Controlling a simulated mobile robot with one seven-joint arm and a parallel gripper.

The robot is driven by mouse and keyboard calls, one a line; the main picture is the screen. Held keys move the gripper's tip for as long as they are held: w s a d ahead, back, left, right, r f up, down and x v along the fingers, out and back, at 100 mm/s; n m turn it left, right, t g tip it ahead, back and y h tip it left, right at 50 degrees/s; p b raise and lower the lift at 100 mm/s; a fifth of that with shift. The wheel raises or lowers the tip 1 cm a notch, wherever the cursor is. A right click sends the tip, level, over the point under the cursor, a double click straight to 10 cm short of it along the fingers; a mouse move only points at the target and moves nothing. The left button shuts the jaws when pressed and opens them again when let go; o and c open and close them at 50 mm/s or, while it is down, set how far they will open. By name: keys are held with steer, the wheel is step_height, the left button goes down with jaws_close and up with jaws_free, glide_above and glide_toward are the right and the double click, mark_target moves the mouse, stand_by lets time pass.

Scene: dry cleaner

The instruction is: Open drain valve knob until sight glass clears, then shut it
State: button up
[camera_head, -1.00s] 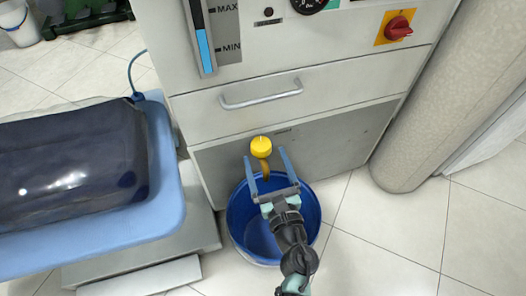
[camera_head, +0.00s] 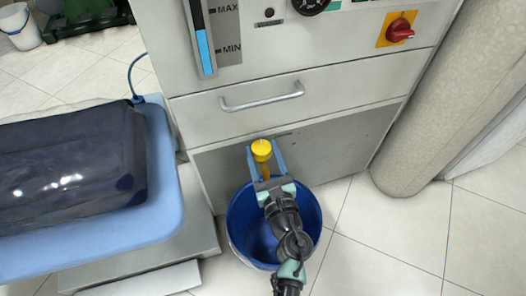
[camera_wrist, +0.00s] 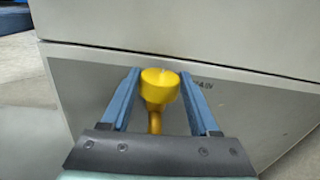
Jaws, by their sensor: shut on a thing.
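The yellow drain valve knob (camera_head: 261,147) sits low on the front of the grey machine, with a yellow spout (camera_head: 266,170) below it. My gripper (camera_head: 263,157) is shut on the knob, one blue finger on each side. The wrist view also shows the knob (camera_wrist: 159,86) between the fingers. A white mark shows near the knob's top edge. The sight glass (camera_head: 203,42) is at the machine's upper left, beside MAX and MIN marks. Its blue column stands above MIN and below MAX.
A blue bucket (camera_head: 235,226) stands on the floor under the spout, partly hidden by my arm. A drawer handle (camera_head: 262,95) is above the knob. A red switch (camera_head: 400,29) is at upper right. A padded blue board (camera_head: 170,190) is at left.

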steer(key=shift+c, duration=1)
steer(key=shift+w+d+n+g+y, duration=0.1)
steer(key=shift+d+n+g+y, duration=0.15)
steer(key=shift+n+y, duration=0.5)
steer(key=shift+n+g+y, duration=0.65)
steer(key=shift+n+y, duration=0.1)
steer(key=shift+y, duration=0.7)
steer(key=o, duration=1.4)
steer(key=shift+c, duration=0.2)
